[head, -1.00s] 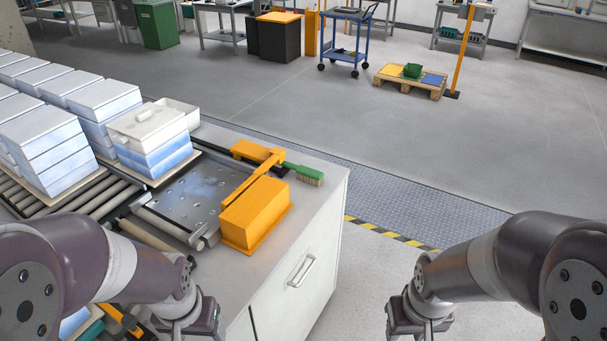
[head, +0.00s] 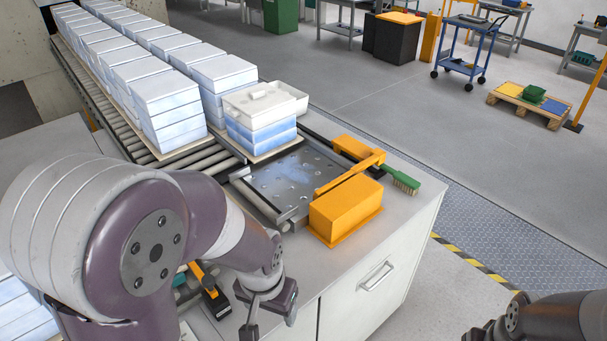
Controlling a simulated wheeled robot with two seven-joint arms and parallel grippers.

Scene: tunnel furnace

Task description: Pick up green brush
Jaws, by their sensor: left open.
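The green brush (head: 401,180) lies on the grey counter (head: 413,215) in the head view, near its far right corner. Its green back is up and its pale bristles face the right edge. An orange bracket (head: 352,172) stands just left of it, and the brush's left end is near or behind this bracket. My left gripper (head: 268,315) is open and empty, pointing down at the counter's front side, well short of the brush. My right gripper (head: 482,334) shows only in part at the bottom right edge, far from the brush.
An orange box (head: 345,208) stands on the counter between my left gripper and the brush. A metal plate (head: 290,178) and a roller conveyor with stacked white-blue boxes (head: 155,85) lie to the left. Open floor (head: 390,100) lies behind the counter.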

